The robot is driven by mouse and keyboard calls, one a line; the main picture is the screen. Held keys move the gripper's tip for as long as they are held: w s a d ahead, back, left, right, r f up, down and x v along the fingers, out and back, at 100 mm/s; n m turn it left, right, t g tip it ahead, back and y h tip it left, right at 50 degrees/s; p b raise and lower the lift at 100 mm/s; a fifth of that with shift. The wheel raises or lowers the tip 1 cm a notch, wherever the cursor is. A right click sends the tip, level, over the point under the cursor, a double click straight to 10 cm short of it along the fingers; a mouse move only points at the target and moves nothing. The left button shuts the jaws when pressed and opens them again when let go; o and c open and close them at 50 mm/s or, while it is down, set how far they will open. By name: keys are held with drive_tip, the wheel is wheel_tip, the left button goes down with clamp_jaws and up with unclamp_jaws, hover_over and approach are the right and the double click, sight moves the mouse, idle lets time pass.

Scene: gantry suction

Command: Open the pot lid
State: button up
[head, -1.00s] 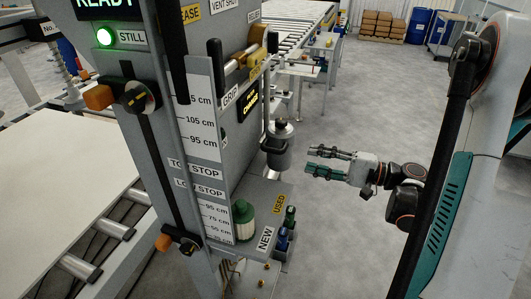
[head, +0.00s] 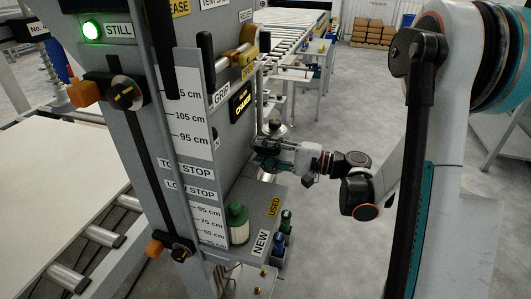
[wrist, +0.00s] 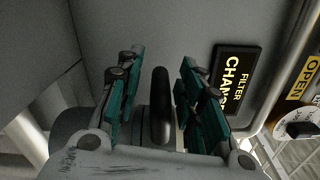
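The grey metal pot with its lid (head: 273,128) is on the side of the machine column in the head view. The lid sits on top, and my gripper hides much of the pot's body. My gripper (head: 262,153) is in front of the pot, just below the lid. In the wrist view my gripper (wrist: 161,62) has its green fingers spread. A dark upright rounded bar (wrist: 160,110), seemingly a handle on the pot, stands between them. Gaps show on both sides of the bar.
A lit filter sign (wrist: 236,75) and a dial marked OPEN (wrist: 297,125) are on the machine, right in the wrist view. Below the pot, a shelf holds a green-capped filter (head: 237,223) beside USED and NEW labels. Open floor (head: 370,100) lies to the right.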

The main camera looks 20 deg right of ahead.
clamp_jaws()
drive_tip(key=shift+r+m, duration=0.3)
idle(0.3)
